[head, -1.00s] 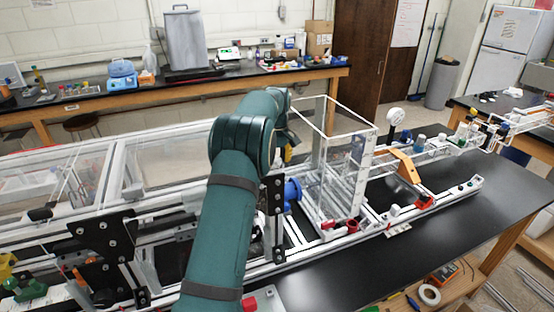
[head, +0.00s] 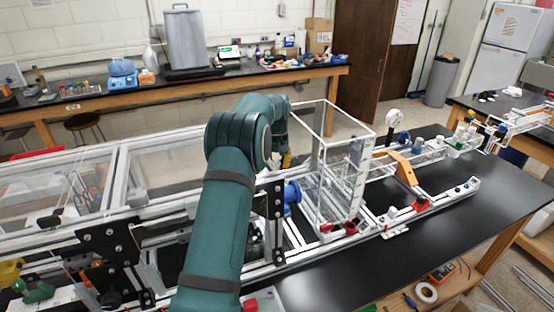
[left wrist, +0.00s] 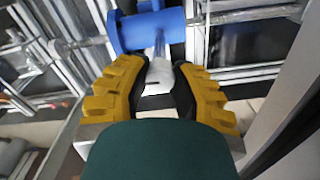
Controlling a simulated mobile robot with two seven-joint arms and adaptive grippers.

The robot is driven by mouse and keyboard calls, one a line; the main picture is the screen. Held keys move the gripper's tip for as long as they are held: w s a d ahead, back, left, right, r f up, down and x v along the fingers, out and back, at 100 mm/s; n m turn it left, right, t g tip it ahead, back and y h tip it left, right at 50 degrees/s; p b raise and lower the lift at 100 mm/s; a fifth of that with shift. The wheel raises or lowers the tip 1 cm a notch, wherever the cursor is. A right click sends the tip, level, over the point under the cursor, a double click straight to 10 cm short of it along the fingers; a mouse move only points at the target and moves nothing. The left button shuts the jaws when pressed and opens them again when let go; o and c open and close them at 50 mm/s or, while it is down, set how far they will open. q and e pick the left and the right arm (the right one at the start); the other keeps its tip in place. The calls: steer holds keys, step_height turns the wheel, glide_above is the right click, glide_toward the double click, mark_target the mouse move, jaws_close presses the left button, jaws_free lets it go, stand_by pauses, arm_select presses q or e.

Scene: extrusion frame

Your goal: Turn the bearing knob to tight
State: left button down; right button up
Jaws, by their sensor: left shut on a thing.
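A blue cylindrical bearing part (head: 292,192) sits on the extrusion frame, just right of a black bracket plate. It also shows at the top of the left wrist view (left wrist: 150,30). A pale knob-like piece (left wrist: 159,74) juts from it towards my left gripper. My left gripper (left wrist: 160,80) has its yellow fingers on both sides of this piece and is shut on it. In the head view, my green arm hides most of this gripper; only a bit of yellow (head: 287,160) shows. I cannot read a tight or loose mark. My right gripper is not in view.
A clear box (head: 340,165) stands on the frame just right of the blue part. Clear panels (head: 60,190) and a black plate (head: 115,245) lie to the left. A red block (head: 263,300) is at the front. The black tabletop (head: 400,255) is clear at the front right.

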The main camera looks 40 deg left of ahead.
mark_target(277, 162)
arm_select(q)
steer(key=shift+m+p, duration=0.3)
steer(key=shift+m, duration=1)
steer(key=c, duration=0.7)
jaws_free()
steer(key=shift+c, duration=0.2)
step_height(277, 162, up, 12)
